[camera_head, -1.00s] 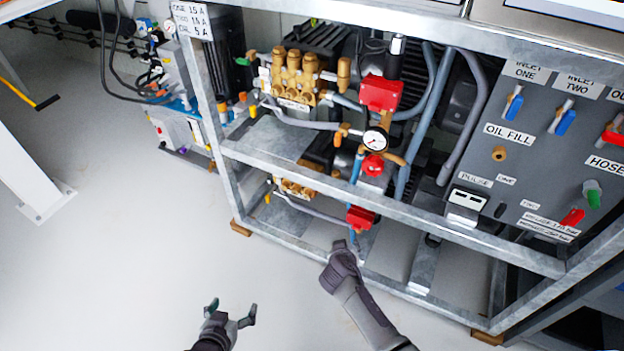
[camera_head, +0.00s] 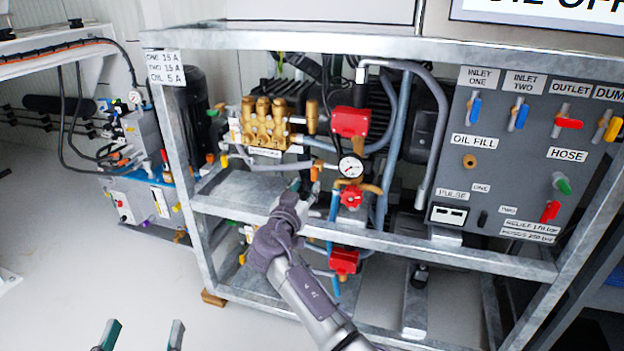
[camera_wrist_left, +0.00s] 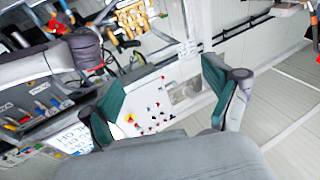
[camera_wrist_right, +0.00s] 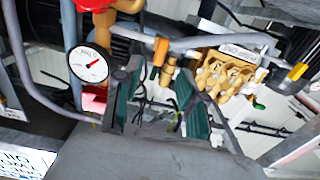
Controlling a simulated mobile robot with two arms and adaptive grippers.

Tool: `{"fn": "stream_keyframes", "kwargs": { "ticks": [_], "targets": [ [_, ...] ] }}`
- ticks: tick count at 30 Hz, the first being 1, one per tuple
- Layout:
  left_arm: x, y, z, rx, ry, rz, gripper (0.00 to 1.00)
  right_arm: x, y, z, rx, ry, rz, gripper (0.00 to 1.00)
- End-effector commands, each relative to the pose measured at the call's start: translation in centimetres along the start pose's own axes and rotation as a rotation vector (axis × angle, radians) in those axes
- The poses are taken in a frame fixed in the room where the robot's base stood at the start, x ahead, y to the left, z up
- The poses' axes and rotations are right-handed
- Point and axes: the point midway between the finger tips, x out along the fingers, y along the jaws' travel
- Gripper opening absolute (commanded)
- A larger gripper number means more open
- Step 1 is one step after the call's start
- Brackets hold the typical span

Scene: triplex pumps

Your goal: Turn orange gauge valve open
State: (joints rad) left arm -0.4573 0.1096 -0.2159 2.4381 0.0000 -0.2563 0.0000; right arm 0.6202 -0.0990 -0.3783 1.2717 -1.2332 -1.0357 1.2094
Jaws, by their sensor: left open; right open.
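The orange gauge valve handle (camera_head: 314,172) stands just left of the white pressure gauge (camera_head: 350,166) in the head view. In the right wrist view the orange handle (camera_wrist_right: 160,52) hangs from the grey pipe, just beyond the fingertips and roughly between them, with the gauge (camera_wrist_right: 89,63) to its left. My right gripper (camera_head: 300,190) is open and close below the handle; contact cannot be told. Its fingers also show in the right wrist view (camera_wrist_right: 157,88), with nothing between them. My left gripper (camera_head: 143,335) is open and empty at the bottom left, away from the pump frame.
Brass pump heads (camera_head: 265,122) sit left of the gauge. A red valve knob (camera_head: 351,197) is just below it. The metal frame rail (camera_head: 400,240) runs across below my right gripper. A panel (camera_head: 540,150) with coloured levers stands right.

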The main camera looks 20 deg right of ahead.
Motion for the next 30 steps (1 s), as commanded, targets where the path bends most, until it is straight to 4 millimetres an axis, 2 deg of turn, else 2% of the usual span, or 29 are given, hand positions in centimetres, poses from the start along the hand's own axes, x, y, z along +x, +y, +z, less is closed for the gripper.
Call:
{"fn": "stream_keyframes", "kwargs": {
  "ticks": [3,9,15,23,30],
  "targets": [
    [0.0,0.2,-1.4,-0.003,0.100,0.005,0.89,2.6,0.0,0.1,-0.002,0.002,0.001,0.41],
    [-0.2,0.6,-3.9,-0.008,0.245,0.013,0.89,5.6,0.0,0.1,-0.002,0.001,0.000,0.41],
    [-0.5,0.7,-5.0,-0.010,0.310,0.016,0.89,6.7,0.0,0.1,0.000,-0.001,0.000,0.41],
    [-0.5,0.7,-5.2,-0.010,0.316,0.017,0.89,6.8,0.0,0.1,0.000,-0.001,-0.001,0.41],
    [-0.5,0.7,-5.1,-0.010,0.315,0.017,0.89,6.8,0.0,0.1,-0.001,-0.001,-0.001,0.01]
  ]
}}
